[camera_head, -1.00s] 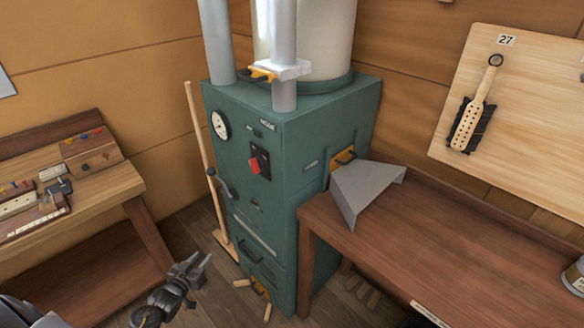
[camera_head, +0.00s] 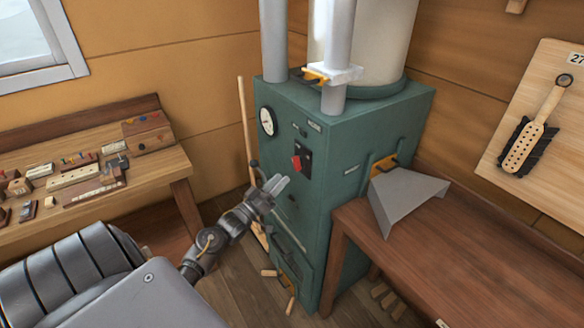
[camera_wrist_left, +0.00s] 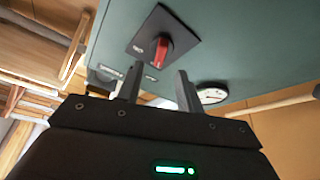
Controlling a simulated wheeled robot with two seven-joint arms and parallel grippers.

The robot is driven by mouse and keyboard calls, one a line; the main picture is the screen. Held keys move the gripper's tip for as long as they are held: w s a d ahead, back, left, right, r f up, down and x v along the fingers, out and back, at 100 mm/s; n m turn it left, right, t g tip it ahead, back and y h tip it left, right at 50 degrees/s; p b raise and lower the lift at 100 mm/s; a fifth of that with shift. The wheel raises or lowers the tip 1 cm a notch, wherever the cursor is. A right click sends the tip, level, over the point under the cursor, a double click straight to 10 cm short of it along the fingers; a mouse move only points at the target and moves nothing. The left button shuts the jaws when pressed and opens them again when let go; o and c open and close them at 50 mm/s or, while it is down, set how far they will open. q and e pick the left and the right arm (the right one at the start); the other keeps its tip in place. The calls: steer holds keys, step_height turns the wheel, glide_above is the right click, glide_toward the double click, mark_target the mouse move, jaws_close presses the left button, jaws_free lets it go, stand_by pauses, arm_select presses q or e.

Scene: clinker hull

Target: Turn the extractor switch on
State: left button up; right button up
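A red rotary switch (camera_head: 297,163) on a black plate sits on the front of a green cabinet (camera_head: 345,180). I take it to be the extractor switch; its label is too small to read. The red switch (camera_wrist_left: 163,48) also shows in the left wrist view, ahead of the fingertips and apart from them. My left gripper (camera_head: 279,184) is in front of the cabinet, a little below and left of the switch. In the wrist view its two fingers (camera_wrist_left: 158,80) stand apart with nothing between them. My right gripper is not in view.
A round gauge (camera_head: 267,121) is up and left of the switch. A dark lever with a ball end (camera_head: 254,165) sticks out at the cabinet's left edge. A brown table (camera_head: 440,240) with a grey metal chute (camera_head: 402,198) adjoins the right. A workbench (camera_head: 150,172) stands at the left.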

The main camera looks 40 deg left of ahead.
mark_target(294, 166)
arm_select(q)
steer(key=p+x, duration=0.1)
steer(key=x, duration=0.5)
steer(key=shift+a, duration=0.1)
steer(key=shift+c, duration=0.2)
